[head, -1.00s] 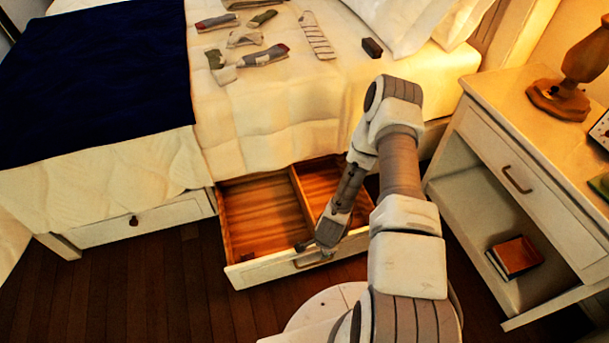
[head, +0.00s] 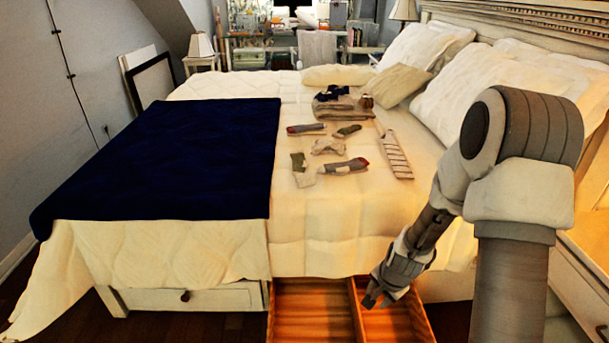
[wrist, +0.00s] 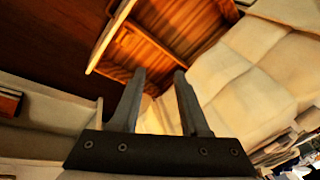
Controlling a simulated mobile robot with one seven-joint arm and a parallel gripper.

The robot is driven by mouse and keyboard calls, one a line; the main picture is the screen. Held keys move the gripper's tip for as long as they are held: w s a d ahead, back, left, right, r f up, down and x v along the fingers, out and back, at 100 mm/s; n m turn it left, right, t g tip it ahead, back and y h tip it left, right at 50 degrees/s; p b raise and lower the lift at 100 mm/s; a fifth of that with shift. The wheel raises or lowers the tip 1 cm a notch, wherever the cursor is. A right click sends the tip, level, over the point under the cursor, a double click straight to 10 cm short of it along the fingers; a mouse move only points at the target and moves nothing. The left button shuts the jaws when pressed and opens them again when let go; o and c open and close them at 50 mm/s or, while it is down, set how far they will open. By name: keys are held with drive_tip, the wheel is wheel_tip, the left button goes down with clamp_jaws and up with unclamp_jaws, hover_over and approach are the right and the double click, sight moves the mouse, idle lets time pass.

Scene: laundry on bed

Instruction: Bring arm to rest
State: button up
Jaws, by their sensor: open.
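My gripper (head: 374,296) hangs at the end of my bent arm, over the open drawer (head: 314,312) under the bed. In the wrist view its two fingers (wrist: 155,75) are spread apart with nothing between them. The drawer also shows beyond the fingers in the wrist view (wrist: 150,48). It has a wooden inside split by a divider, and the parts I see look empty. My arm hides some of the drawer's right side and the bed's front right corner.
Several socks (head: 345,166) and folded clothes (head: 343,108) lie on the bed (head: 330,235). A dark blue blanket (head: 170,165) covers its left part. A shut drawer (head: 185,297) is at the left. A nightstand (head: 590,265) stands close on the right, partly behind my arm.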

drive_tip(key=s+a+r+n+t, duration=0.1)
drive_tip(key=s+r+n, duration=0.2)
drive_tip(key=r, duration=0.7)
drive_tip(key=s+a+r+n, duration=0.2)
drive_tip(key=s+r, duration=0.1)
drive_tip(key=r, duration=0.7)
drive_tip(key=s+a+r+n+t, duration=0.1)
drive_tip(key=s+r+n, duration=0.4)
drive_tip(key=s+r, duration=0.85)
wheel_tip(320, 180, up, 17)
drive_tip(key=s+p, duration=0.2)
drive_tip(key=p, duration=1.6)
drive_tip(key=shift+h, duration=0.3)
drive_tip(key=shift+s+f, duration=0.1)
drive_tip(key=shift+s, duration=0.05)
